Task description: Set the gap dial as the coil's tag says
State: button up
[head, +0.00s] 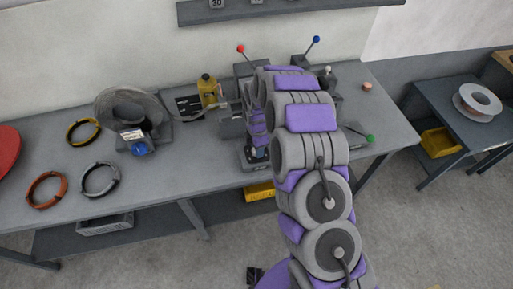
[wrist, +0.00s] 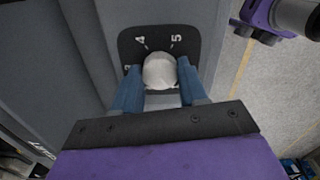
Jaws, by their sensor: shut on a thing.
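In the wrist view, the gap dial (wrist: 159,71) is a round whitish knob on a dark plate (wrist: 186,38) with the numbers 4 and 5 showing and another number partly hidden at the left. My gripper (wrist: 159,84) has its two blue fingers on either side of the knob, shut on it. No pointer mark can be made out on the knob. In the head view my gripper (head: 257,152) is at the machine on the bench, and my arm hides much of it. A white tag (head: 131,135) is at the front of the grey coil holder (head: 157,106); its writing is too small to read.
On the bench lie a yellow coil (head: 84,131), an orange coil (head: 47,189) and a grey coil (head: 99,179). A yellow bottle (head: 207,90) stands behind. Levers with red (head: 240,48), blue (head: 316,39) and green (head: 370,138) knobs rise around the machine. A side table (head: 440,110) stands at the right.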

jog(key=shift+w+r+n, duration=0.1)
jog(key=shift+w+n, duration=0.05)
jog(key=shift+n, duration=0.25)
jog(key=o, duration=1)
jog(key=shift+o, duration=0.2)
notch_tip(320, 180, up, 17)
jog(key=p, duration=0.1)
jog(key=shift+r, duration=0.1)
dwell(0.3)
